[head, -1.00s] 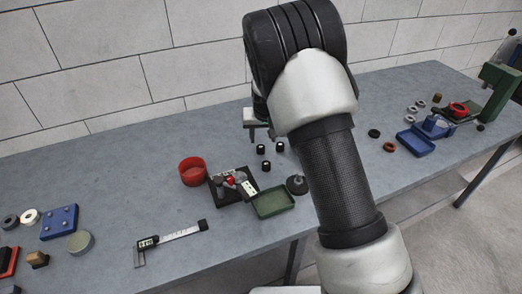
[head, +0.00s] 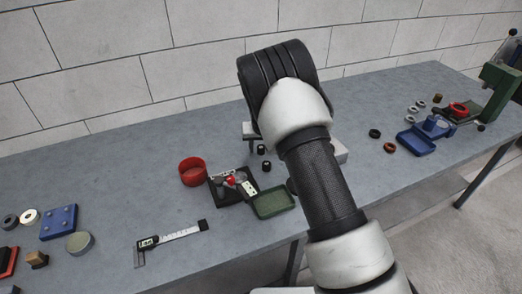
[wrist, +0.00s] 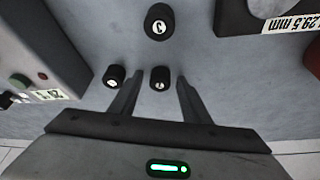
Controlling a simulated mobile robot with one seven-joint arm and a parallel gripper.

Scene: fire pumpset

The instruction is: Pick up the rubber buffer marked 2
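Three small black cylindrical buffers stand on the bench. In the wrist view, one buffer (wrist: 160,77) stands between the fingertips of my gripper (wrist: 158,82), with a gap on each side. A second buffer (wrist: 114,75) stands just outside the left finger. A third buffer (wrist: 158,20) stands farther off at the top. Each has a white mark on top, too small or turned to read surely, so I cannot tell which is 2. My gripper is open and empty. In the head view two buffers show (head: 261,150) (head: 266,166); my arm hides the other.
A light grey box (wrist: 38,50) with a green button stands left in the wrist view. A black tray (head: 232,202), a red bowl (head: 193,171) and a green tray (head: 273,203) stand close by. A caliper (head: 170,239) lies front left. A blue tray (head: 416,143) is at right.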

